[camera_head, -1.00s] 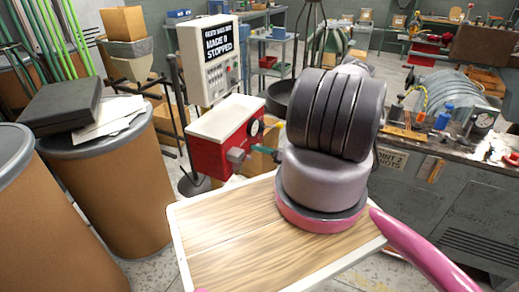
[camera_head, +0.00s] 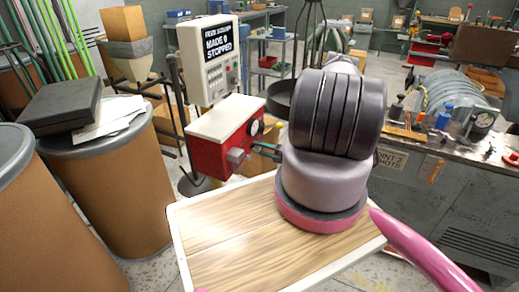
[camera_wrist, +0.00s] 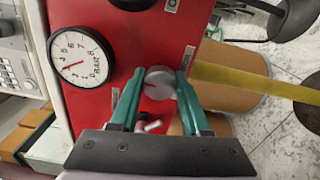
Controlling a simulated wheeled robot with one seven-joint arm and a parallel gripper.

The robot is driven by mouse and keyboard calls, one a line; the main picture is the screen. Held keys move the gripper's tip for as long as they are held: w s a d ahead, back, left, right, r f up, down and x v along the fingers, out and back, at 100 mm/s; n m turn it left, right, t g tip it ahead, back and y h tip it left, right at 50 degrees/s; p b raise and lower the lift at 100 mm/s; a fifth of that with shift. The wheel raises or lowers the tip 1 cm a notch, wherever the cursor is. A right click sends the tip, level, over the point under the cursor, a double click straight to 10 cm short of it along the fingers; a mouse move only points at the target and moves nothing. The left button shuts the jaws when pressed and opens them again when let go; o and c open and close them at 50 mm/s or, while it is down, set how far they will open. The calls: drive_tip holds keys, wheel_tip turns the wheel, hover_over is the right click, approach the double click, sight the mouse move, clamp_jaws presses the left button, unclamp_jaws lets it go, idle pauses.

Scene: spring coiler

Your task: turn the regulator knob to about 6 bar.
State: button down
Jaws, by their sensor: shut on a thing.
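The regulator knob (camera_wrist: 160,82) is a round grey knob with a red mark on its face, on the red panel in the wrist view. My gripper (camera_wrist: 160,74) has its two green fingers on either side of the knob, shut on it. The white round pressure gauge (camera_wrist: 80,60) sits left of the knob. Its red needle points to the lower left of the picture; the exact reading is too small to tell. In the head view the red regulator box (camera_head: 215,155) carries the gauge (camera_head: 256,127); my arm hides much of the gripper.
A small valve fitting (camera_wrist: 148,124) lies below the knob, between my fingers. A yellow strip (camera_wrist: 260,84) runs to the right. A control box (camera_head: 208,60) stands behind the red box, cardboard drums (camera_head: 110,195) at left, a workbench (camera_head: 440,160) at right.

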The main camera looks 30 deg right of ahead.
drive_tip(key=m, duration=0.5)
drive_tip(key=shift+f+m, duration=0.1)
drive_tip(key=shift+m, duration=0.2)
drive_tip(key=m, duration=0.4)
drive_tip(key=shift+s, duration=0.1)
drive_tip(key=m, duration=0.5)
drive_tip(key=shift+m, duration=2.3)
drive_tip(key=shift+c, duration=1.9)
unclamp_jaws()
